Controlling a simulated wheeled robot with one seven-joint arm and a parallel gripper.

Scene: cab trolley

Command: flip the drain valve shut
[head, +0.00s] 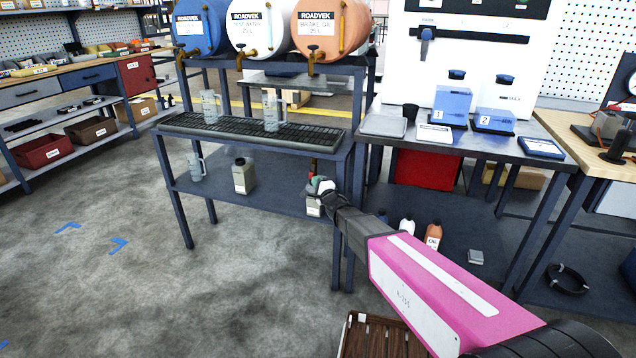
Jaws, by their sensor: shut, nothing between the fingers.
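A small red upright piece (313,166) hangs below the right end of the black drip tray (250,135); it looks like the drain valve's lever. The valve body is too small and too hidden to make out. My gripper (316,188) is shut and empty, just below the red piece, under the tray and above the rack's lower shelf (275,197). I cannot tell whether it touches the lever. My pink arm comes in from the lower right.
Three drums (262,28) with brass taps stand above the tray, and clear jugs (271,112) stand on it. A grey jar (243,176) is on the lower shelf. The rack's right leg (358,175) is close beside my wrist. Floor at left is clear.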

